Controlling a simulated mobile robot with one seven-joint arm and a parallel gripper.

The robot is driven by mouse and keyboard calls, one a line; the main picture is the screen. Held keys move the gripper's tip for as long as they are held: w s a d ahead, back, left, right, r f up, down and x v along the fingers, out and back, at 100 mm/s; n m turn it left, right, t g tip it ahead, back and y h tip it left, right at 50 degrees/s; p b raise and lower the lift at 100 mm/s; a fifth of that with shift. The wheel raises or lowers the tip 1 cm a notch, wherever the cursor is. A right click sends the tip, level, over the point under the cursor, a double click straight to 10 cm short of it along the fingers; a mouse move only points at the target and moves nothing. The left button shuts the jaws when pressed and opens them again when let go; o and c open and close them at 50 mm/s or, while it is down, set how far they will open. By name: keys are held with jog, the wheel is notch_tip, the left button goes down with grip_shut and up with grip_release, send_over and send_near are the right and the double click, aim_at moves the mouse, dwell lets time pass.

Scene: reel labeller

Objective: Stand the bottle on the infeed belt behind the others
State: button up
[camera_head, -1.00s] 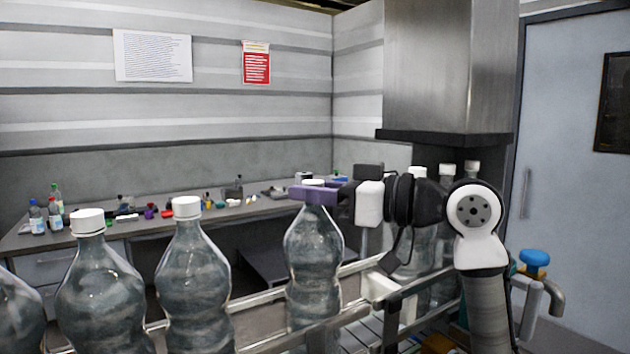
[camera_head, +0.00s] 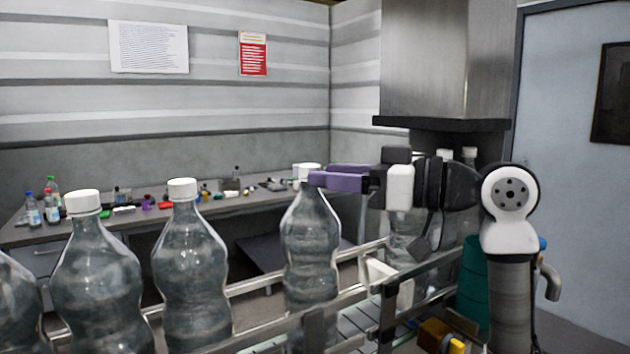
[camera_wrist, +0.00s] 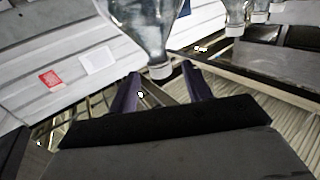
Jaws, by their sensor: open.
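The bottle (camera_head: 311,240) is clear with a white cap and stands upright on the infeed belt (camera_head: 357,326), between the rails. My gripper (camera_head: 315,178) is open at cap height, with its purple fingers just to the right of the cap. In the wrist view the bottle's cap (camera_wrist: 161,71) shows beyond and between the spread fingers (camera_wrist: 165,88), apparently clear of them. Other like bottles stand in a row to the left, such as one bottle (camera_head: 190,270) and another (camera_head: 97,285). A further bottle is cut off at the left edge.
Metal guide rails (camera_head: 345,300) run along the belt. More bottles stand behind my arm, near the steel column (camera_head: 428,60). A bench (camera_head: 150,219) with small items lies along the back wall.

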jog(key=b+v, duration=0.1)
jog(key=v, duration=0.7)
jog(key=shift+b, duration=0.35)
